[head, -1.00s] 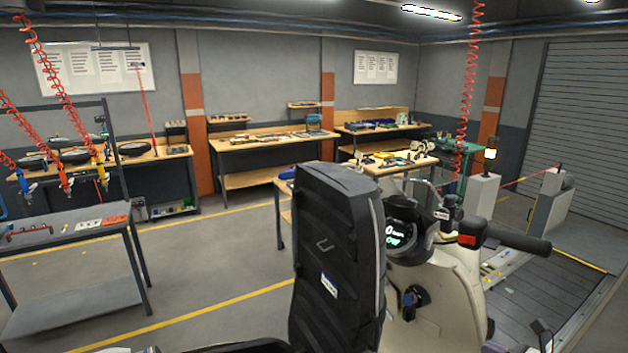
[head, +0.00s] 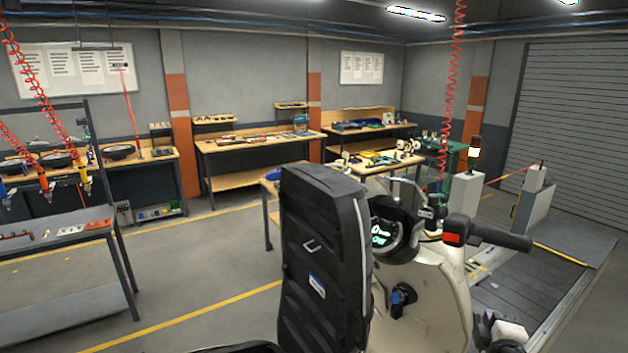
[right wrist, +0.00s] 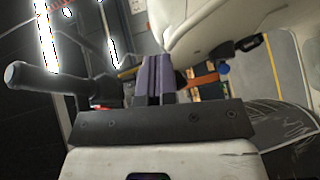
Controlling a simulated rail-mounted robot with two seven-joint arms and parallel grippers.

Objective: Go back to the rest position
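A cream scooter (head: 438,290) with a tall black panel (head: 322,260) stands in the head view's lower middle. Its lit display (head: 381,236) and black handlebar grip (head: 505,239) face me. My right gripper (head: 484,324) shows only in small part at the lower right edge, below the handlebar. In the right wrist view its two purple-grey fingers (right wrist: 158,76) are close together with nothing visible between them. The grip (right wrist: 45,80) shows to their left and pale bodywork (right wrist: 220,32) above right; the fingers look clear of both. My left gripper is not in view.
A metal table (head: 60,255) stands at left under hanging red coil hoses (head: 35,75). Workbenches (head: 262,145) line the back wall. A grey post (head: 464,193) with a lamp stands right of the scooter beside the slat conveyor (head: 525,290).

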